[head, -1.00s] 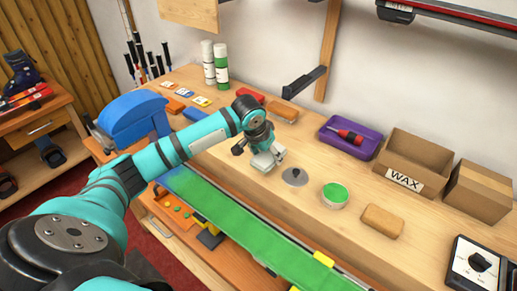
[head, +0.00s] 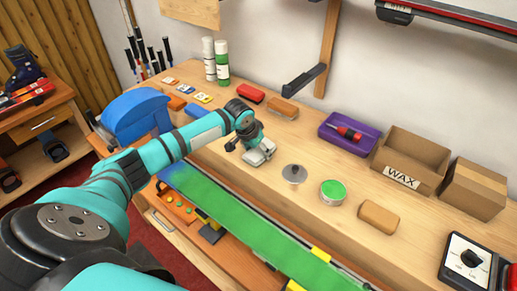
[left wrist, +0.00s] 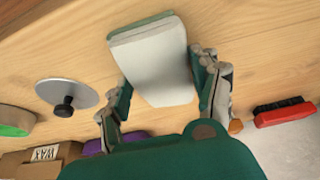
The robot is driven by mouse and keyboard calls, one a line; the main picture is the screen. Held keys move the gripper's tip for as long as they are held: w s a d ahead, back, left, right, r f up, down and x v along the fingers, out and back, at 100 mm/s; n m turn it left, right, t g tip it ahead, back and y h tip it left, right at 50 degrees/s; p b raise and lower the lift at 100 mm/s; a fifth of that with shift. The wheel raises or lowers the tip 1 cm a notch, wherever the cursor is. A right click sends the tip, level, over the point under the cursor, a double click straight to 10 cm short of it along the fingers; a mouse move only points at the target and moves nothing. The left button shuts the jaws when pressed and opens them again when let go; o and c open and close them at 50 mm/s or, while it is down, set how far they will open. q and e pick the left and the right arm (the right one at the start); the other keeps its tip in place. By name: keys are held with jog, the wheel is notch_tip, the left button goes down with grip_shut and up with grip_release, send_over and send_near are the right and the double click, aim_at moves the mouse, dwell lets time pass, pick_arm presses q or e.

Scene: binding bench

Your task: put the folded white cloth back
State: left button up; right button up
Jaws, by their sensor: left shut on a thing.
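The folded white cloth (head: 262,154) is between the fingers of my left gripper (head: 256,148), low over the bench top near its front edge. In the left wrist view the cloth (left wrist: 155,62) shows as a flat, pale pad with a green strip along its far edge. The left gripper (left wrist: 160,100) is shut on it, one finger at each side. I cannot tell whether the cloth touches the wood. My right gripper is out of view.
A grey knobbed disc (head: 294,173), a green-topped tin (head: 333,192) and a tan block (head: 379,217) stand to the right. Behind are a red brush (head: 250,93), a purple tray (head: 346,135) and the WAX box (head: 407,165). A green ski (head: 250,228) runs along the front.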

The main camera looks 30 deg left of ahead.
pick_arm(q)
jog(key=o, duration=0.7)
jog(key=shift+f, duration=0.1)
jog(key=shift+c, duration=0.2)
jog(key=o, duration=0.3)
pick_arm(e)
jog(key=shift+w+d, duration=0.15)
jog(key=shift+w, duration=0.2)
pick_arm(q)
jog(key=shift+o, duration=0.2)
jog(key=b+v, duration=0.1)
jog(key=v, duration=1.1)
jog(key=shift+b, duration=0.4)
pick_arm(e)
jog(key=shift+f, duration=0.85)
pick_arm(q)
jog(key=shift+w, duration=0.1)
